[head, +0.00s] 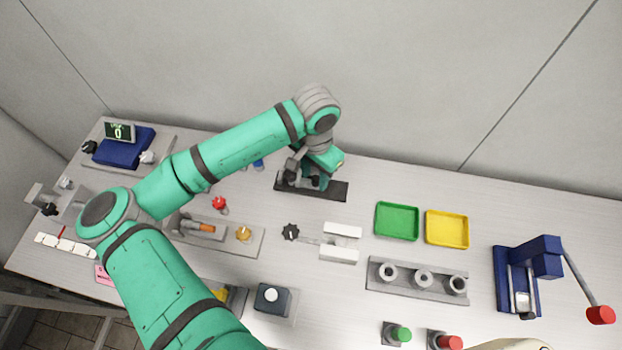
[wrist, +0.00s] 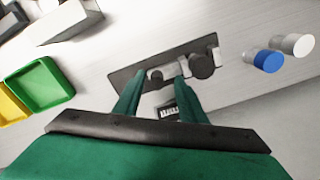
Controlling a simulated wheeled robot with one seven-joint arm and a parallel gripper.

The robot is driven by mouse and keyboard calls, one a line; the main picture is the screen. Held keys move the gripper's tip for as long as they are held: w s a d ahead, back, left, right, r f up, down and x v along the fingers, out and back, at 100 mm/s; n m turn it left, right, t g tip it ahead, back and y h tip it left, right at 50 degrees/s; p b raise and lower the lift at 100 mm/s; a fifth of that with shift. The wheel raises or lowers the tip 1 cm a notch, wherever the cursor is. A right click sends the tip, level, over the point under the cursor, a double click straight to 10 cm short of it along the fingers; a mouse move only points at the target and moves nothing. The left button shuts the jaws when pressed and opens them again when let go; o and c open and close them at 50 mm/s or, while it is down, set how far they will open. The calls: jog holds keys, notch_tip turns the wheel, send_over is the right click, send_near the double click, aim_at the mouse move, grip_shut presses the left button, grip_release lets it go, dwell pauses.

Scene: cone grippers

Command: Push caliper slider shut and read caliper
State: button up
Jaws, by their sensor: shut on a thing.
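The caliper stands on a dark base plate (head: 334,191) near the back middle of the table. In the wrist view, a grey bar runs along the plate (wrist: 122,77), with a small dark knob (wrist: 156,76) and a larger dark round knob (wrist: 202,66) to its right. My gripper (head: 308,181) is down over the caliper. In the wrist view, its two green fingers (wrist: 158,84) stand either side of the small dark knob and are shut on it. A small striped scale or readout (wrist: 169,111) shows between the fingers, too small to read. My gripper partly hides the caliper in the head view.
Green tray (head: 397,222) and yellow tray (head: 447,229) lie to the right. A grey block with several round holders (head: 418,279) and a blue lever press (head: 519,281) are nearer. A blue-capped cylinder (wrist: 268,60) stands beside the caliper. Bare table surrounds the plate's right end.

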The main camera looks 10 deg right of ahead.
jog(key=shift+a+f, duration=0.2)
jog(key=shift+a, duration=0.25)
jog(key=shift+a+f, duration=0.2)
jog(key=shift+a, duration=0.25)
dwell(1.9)
jog(key=o, duration=0.7)
jog(key=shift+w, duration=0.1)
jog(key=shift+a, duration=0.15)
jog(key=shift+w+r, duration=0.1)
jog(key=shift+r, duration=0.05)
jog(key=shift+w+r, duration=0.1)
jog(key=shift+r, duration=2.3)
jog(key=shift+d+r, duration=0.2)
jog(key=shift+r, duration=1.95)
